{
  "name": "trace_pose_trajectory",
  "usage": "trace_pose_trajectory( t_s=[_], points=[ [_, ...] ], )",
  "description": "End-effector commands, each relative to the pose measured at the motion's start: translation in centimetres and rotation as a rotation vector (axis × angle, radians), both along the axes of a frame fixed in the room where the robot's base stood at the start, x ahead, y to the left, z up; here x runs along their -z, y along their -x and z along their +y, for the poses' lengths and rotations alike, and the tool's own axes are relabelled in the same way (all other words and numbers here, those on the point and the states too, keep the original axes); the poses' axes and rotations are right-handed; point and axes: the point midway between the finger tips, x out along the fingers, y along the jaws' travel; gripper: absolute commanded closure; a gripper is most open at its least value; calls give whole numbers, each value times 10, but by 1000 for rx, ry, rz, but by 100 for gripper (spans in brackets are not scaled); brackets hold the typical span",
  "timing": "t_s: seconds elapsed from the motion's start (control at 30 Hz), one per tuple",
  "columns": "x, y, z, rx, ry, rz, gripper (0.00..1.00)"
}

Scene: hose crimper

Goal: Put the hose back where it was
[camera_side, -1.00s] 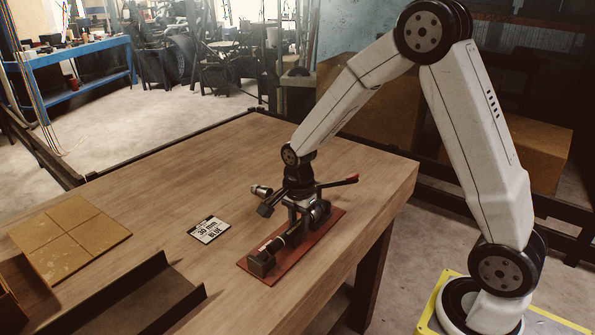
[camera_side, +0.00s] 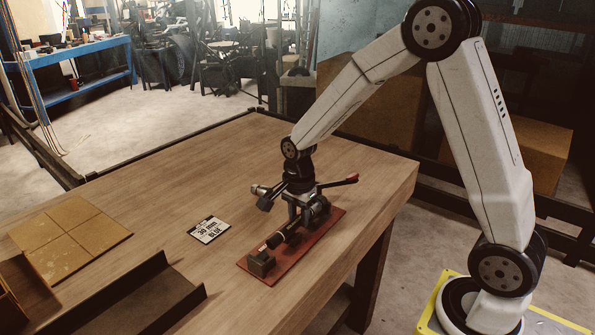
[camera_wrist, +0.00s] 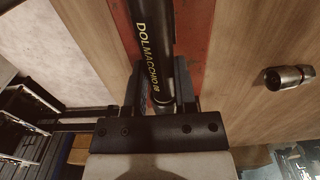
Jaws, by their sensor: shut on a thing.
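The black hose (camera_wrist: 152,45), with yellow-white lettering along it, lies between the fingers of my gripper (camera_wrist: 160,95) in the wrist view. The gripper is shut on it. In the side view the hose (camera_side: 289,236) lies low over the red base plate (camera_side: 292,259), its near end close to the grey block (camera_side: 262,263). My gripper (camera_side: 298,208) is above the plate beside the crimper (camera_side: 318,208), whose lever has a red handle (camera_side: 346,179). The far end of the hose is hidden by the gripper and crimper.
A metal fitting (camera_wrist: 288,77) lies on the table right of the plate in the wrist view. A printed card (camera_side: 209,230) lies left of the plate. A dark channel-shaped tray (camera_side: 135,297) and a tan square-panelled board (camera_side: 70,238) are at the lower left. Bare table lies behind.

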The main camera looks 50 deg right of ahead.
Motion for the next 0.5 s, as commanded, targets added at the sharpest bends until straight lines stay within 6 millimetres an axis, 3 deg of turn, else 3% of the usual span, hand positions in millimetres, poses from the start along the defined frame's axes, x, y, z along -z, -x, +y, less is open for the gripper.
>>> trace_pose_trajectory(
  t_s=[0.5],
  points=[
    [-15,-1,0,0,0,-2,100]
  ],
)
